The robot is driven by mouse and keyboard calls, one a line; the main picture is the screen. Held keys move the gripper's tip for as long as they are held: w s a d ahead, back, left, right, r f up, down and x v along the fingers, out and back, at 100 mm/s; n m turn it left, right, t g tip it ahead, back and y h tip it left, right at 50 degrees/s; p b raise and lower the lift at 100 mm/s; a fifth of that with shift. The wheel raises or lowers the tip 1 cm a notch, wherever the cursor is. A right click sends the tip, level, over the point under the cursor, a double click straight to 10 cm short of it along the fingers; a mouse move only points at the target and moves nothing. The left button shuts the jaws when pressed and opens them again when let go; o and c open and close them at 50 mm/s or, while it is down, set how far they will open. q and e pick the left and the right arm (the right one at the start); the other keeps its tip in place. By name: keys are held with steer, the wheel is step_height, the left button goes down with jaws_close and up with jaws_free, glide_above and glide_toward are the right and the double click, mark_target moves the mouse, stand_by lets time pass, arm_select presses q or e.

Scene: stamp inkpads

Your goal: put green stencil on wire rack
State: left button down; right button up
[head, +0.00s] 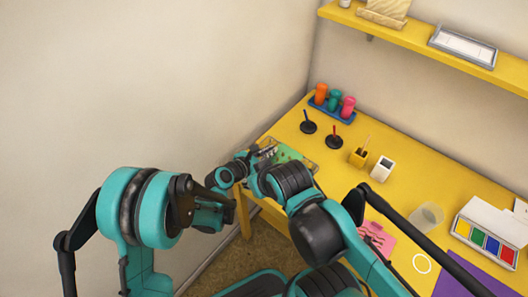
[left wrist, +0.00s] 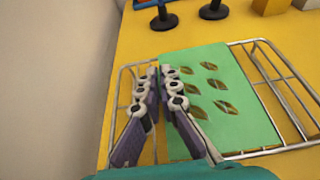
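The green stencil (left wrist: 240,100) is a flat sheet with several leaf-shaped cut-outs. In the head view the stencil (head: 286,153) shows at the desk's left end, partly behind my arm; the rack is small there. My left gripper (left wrist: 162,72) has its fingers close together at the stencil's left edge, one on each side of it, and looks shut on that edge. It also shows in the head view (head: 266,152). I cannot make out my right gripper.
The yellow desk (head: 420,168) holds a blue tray of coloured bottles (head: 333,101), two black stamps (head: 308,127), a small yellow box (head: 358,157), a clear cup (head: 428,215) and a colour inkpad set (head: 485,242). A pink sheet (head: 377,238) lies nearer. The wall closely bounds the left side.

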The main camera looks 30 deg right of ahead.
arm_select(q)
steer(key=shift+w+a+f, duration=0.1)
steer(key=shift+w, duration=0.05)
steer(key=shift+s, duration=0.3)
steer(key=c, duration=1.9)
jaws_free()
steer(key=shift+w, duration=0.15)
steer(key=shift+c, duration=0.2)
steer(key=shift+o, duration=1.1)
